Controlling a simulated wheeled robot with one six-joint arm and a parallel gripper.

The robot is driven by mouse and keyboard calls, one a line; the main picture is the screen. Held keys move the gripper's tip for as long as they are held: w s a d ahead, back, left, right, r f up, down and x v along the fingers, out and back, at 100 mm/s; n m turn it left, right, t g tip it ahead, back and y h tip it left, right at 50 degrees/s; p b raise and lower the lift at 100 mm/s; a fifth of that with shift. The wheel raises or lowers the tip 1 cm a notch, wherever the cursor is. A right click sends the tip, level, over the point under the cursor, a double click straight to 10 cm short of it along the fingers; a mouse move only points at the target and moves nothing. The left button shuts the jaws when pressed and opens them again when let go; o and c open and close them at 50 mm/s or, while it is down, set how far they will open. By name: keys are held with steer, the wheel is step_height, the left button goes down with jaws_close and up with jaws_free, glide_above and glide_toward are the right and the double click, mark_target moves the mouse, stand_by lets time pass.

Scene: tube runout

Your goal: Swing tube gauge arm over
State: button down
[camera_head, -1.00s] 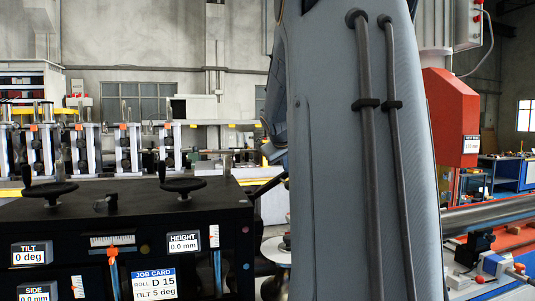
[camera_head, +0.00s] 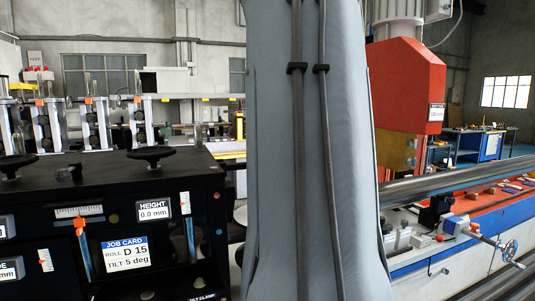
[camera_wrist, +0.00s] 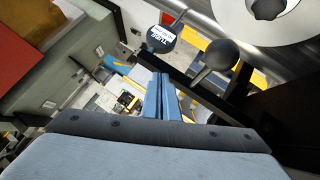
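In the wrist view a round dark tag (camera_wrist: 162,39) with a white label, its top word apparently "TUBE", sits on a thin rod ahead of my gripper. A grey ball knob (camera_wrist: 222,55) stands to its right. A dark bar (camera_wrist: 185,82) runs slantwise below the knob, close beyond my fingertips. Which of these parts is the tube gauge arm I cannot tell for certain. My gripper (camera_wrist: 160,80) has its two blue fingers side by side with nothing between them, apart from the tag and knob in the picture. The head view does not show my gripper; my arm covers the middle.
A black bench (camera_head: 75,215) with hand knobs, a HEIGHT 0.0 mm label and a job card (camera_head: 126,254) stands at left. A floor gap is visible beside the bench.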

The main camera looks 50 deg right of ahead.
steer(key=shift+s+f, duration=0.15)
steer(key=shift+f, duration=0.35)
steer(key=s+a+r+p, duration=0.1)
steer(key=s+r, duration=0.2)
steer(key=r, duration=0.3)
steer(key=s+a+r+p, duration=0.1)
steer(key=s+a+r, duration=0.1)
steer(key=r, duration=0.4)
steer(key=shift+s+a, duration=0.25)
steer(key=shift+s, duration=0.2)
